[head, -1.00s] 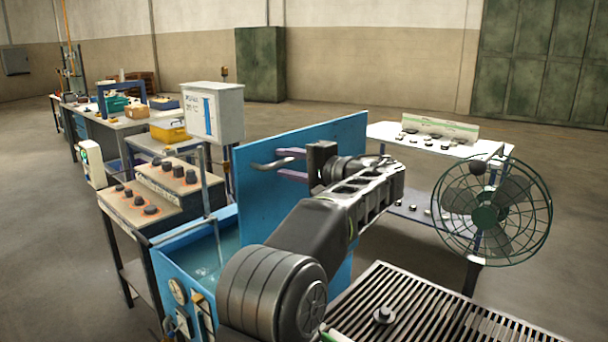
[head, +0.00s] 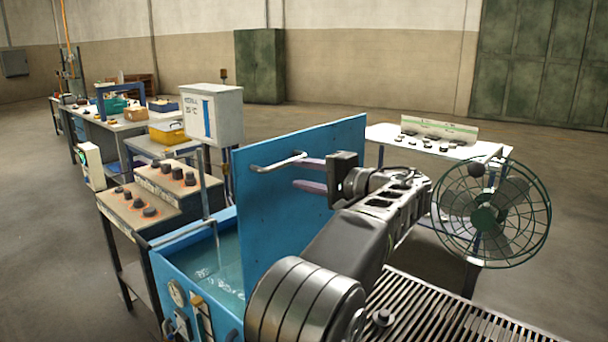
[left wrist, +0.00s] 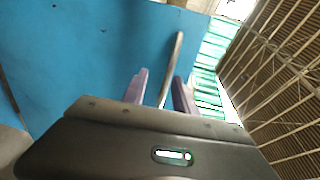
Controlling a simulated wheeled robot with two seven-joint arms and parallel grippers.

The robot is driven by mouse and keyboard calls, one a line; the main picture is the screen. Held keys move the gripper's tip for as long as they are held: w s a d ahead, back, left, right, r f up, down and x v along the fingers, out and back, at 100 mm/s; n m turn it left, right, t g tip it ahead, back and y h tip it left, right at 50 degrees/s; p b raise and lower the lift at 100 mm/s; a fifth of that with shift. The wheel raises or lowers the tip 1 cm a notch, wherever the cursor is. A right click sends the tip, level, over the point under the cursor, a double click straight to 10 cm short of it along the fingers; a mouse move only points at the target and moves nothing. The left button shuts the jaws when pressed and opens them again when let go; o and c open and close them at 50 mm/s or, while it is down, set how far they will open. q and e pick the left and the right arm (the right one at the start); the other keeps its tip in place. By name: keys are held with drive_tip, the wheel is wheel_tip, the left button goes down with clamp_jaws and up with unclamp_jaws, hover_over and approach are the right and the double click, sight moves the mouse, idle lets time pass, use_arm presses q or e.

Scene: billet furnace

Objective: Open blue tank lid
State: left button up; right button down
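The blue tank lid (head: 285,215) stands raised, nearly upright, at the right side of the blue tank (head: 180,262). Water shows in the open tank. The lid's metal bar handle (head: 277,162) sticks out near its upper left edge. My left gripper (head: 305,174) has its two purple fingers apart and empty, close to the lid's face and just right of the handle. In the left wrist view the fingers (left wrist: 161,90) are spread, with the handle (left wrist: 172,65) seen between them, not clamped. The right gripper is not in view.
A grey control box (head: 212,115) stands behind the tank. A step-shaped bench with black knobs (head: 150,190) is at its left. A slatted grate (head: 440,310) lies at the right front, with a green fan (head: 490,212) and a white table (head: 435,145) beyond.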

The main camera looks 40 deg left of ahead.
use_arm(q)
drive_tip(key=shift+r, duration=0.15)
drive_tip(key=shift+c, duration=0.8)
drive_tip(key=shift+m+y, duration=0.5)
drive_tip(key=shift+m, duration=0.1)
drive_tip(key=w+d+r+p, duration=0.1)
drive_tip(key=r+p, duration=0.1)
drive_tip(key=w+d+r+p, duration=0.1)
drive_tip(key=d+r+p, duration=0.1)
drive_tip(key=p, duration=0.1)
drive_tip(key=shift+w, duration=0.4)
drive_tip(key=c, duration=0.4)
drive_tip(key=w+d+m+p, duration=0.1)
drive_tip(key=m, duration=0.1)
drive_tip(key=d+r+m+p, duration=0.1)
drive_tip(key=m, duration=0.2)
drive_tip(key=w+d+m+p, duration=0.1)
drive_tip(key=m, duration=0.2)
drive_tip(key=shift+w+d+r+y, duration=0.3)
drive_tip(key=shift+w+d+r, duration=0.05)
clamp_jaws()
drive_tip(key=m, duration=0.8)
drive_tip(key=shift+w+d+f+m, duration=0.15)
drive_tip(key=shift+d+f+m, duration=0.15)
drive_tip(key=shift+m, duration=0.1)
